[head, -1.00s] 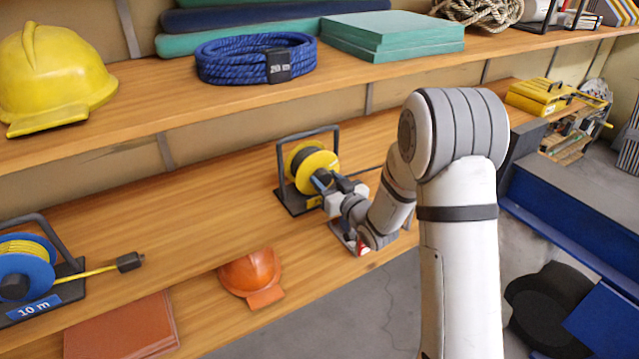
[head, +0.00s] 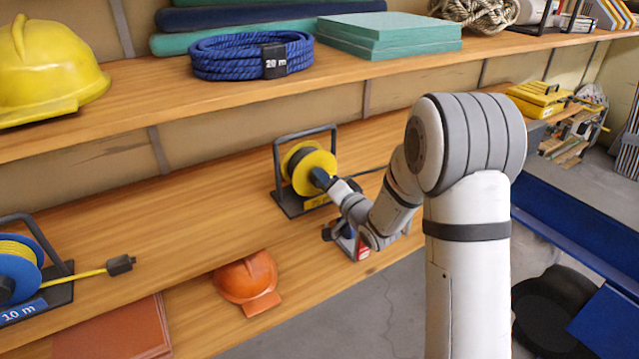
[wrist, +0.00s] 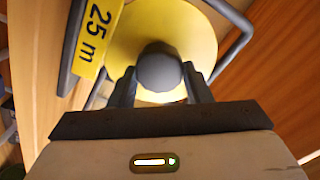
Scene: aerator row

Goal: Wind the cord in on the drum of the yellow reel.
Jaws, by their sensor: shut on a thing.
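The yellow reel (head: 310,170) stands on the middle shelf in a dark frame, with dark cord on its drum. A stretch of dark cord runs off to its right, partly hidden by my arm. In the wrist view the reel's yellow flange (wrist: 196,40) fills the top, beside a yellow "25 m" label (wrist: 92,38). My gripper (head: 325,180) is at the front face of the reel. In the wrist view its two fingers stand on either side of a round dark grey knob (wrist: 159,70) and are shut on it. The knob hides the flange behind it.
A blue reel (head: 18,275) with yellow cord and a plug stands at the left of the same shelf. An orange helmet (head: 247,282) lies on the shelf below. The upper shelf holds a yellow helmet (head: 48,75) and blue rope (head: 225,58). Shelf left of the yellow reel is clear.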

